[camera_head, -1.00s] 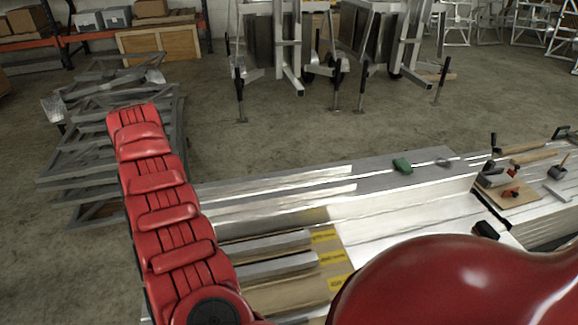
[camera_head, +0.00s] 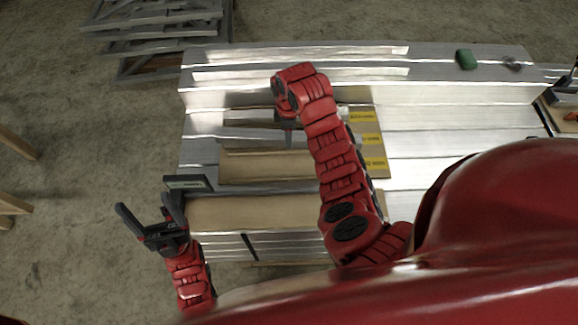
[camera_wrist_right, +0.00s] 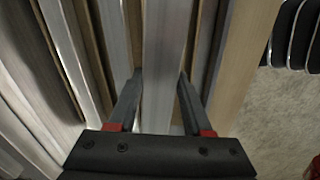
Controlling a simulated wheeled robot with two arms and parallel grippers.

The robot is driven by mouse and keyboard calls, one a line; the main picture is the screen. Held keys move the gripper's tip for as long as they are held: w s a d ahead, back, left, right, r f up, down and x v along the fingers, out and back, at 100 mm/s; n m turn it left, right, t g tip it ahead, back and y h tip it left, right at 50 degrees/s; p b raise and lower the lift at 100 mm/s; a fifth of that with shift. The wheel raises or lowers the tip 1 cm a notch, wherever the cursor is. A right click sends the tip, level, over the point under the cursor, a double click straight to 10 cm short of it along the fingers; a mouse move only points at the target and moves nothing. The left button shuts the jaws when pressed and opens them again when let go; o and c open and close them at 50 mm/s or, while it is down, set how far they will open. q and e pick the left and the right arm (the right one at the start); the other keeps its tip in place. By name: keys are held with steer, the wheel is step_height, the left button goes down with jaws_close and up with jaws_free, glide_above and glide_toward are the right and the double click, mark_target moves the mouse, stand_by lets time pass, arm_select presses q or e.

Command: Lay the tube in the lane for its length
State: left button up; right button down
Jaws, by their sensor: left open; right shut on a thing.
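In the right wrist view a long grey metal tube (camera_wrist_right: 163,50) runs away between the fingers of my right gripper (camera_wrist_right: 160,76), which is shut on it. Wooden strips (camera_wrist_right: 245,50) run alongside the tube on both sides. I cannot tell whether the tube rests in a lane or hangs just above it. In the head view my right gripper (camera_head: 287,136) points down over the wooden-divided lanes (camera_head: 265,166), mostly hidden under its own wrist. My left gripper (camera_head: 153,213) is open and empty, off the left end of the bench.
Yellow labels (camera_head: 372,140) mark the right ends of the lanes. The bright metal bench (camera_head: 440,115) continues right, with a green object (camera_head: 466,59) at its back edge. Grey frames (camera_head: 160,30) are stacked behind left. Bare floor (camera_head: 70,130) lies to the left.

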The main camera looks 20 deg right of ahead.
steer(key=shift+n, duration=0.6)
steer(key=f+b, duration=0.1)
steer(key=f, duration=0.1)
steer(key=s+f+b, duration=0.1)
steer(key=f, duration=0.1)
steer(key=s+f+b, duration=0.1)
steer(key=f, duration=0.1)
steer(key=shift+a+f, duration=0.25)
steer(key=shift+a, duration=0.15)
steer(key=shift+f, duration=0.65)
steer(key=shift+f+p, duration=0.35)
steer(key=shift+f, duration=1.55)
